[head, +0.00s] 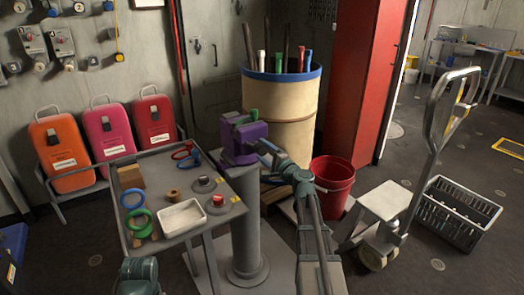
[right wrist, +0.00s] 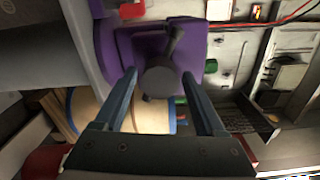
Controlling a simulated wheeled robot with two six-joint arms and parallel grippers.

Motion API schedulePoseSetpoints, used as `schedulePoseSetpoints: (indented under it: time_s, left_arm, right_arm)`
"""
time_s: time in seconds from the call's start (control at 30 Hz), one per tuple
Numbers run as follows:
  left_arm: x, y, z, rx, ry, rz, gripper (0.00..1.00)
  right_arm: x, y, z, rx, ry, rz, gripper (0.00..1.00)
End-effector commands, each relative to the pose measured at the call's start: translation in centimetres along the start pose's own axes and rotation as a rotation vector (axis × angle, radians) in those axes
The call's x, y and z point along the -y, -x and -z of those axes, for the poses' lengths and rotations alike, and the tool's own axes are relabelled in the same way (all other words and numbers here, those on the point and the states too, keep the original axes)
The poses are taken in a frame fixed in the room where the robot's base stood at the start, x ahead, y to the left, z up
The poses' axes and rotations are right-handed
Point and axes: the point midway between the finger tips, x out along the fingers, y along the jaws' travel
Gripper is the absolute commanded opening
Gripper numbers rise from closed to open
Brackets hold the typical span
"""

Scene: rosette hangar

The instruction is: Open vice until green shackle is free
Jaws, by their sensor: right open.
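The purple vice (head: 243,142) is mounted on a grey pedestal (head: 245,225). A small green piece, apparently the shackle (head: 254,113), shows at the top of the vice; in the right wrist view a green piece (right wrist: 210,66) sits at the vice's edge. Whether the jaws touch it is hidden. My right gripper (head: 264,149) is at the right side of the vice. In the right wrist view its fingers (right wrist: 160,76) are spread either side of the vice's dark round screw hub and handle (right wrist: 160,80); contact is not clear. My left gripper is not in view.
A tray table (head: 165,160) with rings, spools and a white dish (head: 183,217) stands left of the pedestal. A tan barrel (head: 280,105) with tools stands behind the vice. A red bucket (head: 334,185), pallet truck (head: 385,205) and dark crate (head: 456,212) are to the right.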

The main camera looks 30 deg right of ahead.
Motion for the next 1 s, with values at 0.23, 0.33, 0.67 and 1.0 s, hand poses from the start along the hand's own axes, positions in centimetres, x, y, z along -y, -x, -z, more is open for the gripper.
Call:
schedulePoseSetpoints:
  time_s: [0.23,0.33,0.67,1.0]
  left_arm:
    - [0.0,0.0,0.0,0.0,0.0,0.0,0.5]
    - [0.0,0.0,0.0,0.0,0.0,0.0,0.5]
    - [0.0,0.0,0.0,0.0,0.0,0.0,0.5]
    - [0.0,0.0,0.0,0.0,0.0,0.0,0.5]
  right_arm:
    - [0.0,0.01,0.02,0.0,-0.254,0.0,0.72]
    - [0.0,0.01,0.02,0.0,-0.356,0.0,0.72]
    - [0.0,0.01,0.01,0.0,-0.692,0.0,0.72]
    - [0.0,0.01,0.01,0.0,-1.038,0.0,0.72]
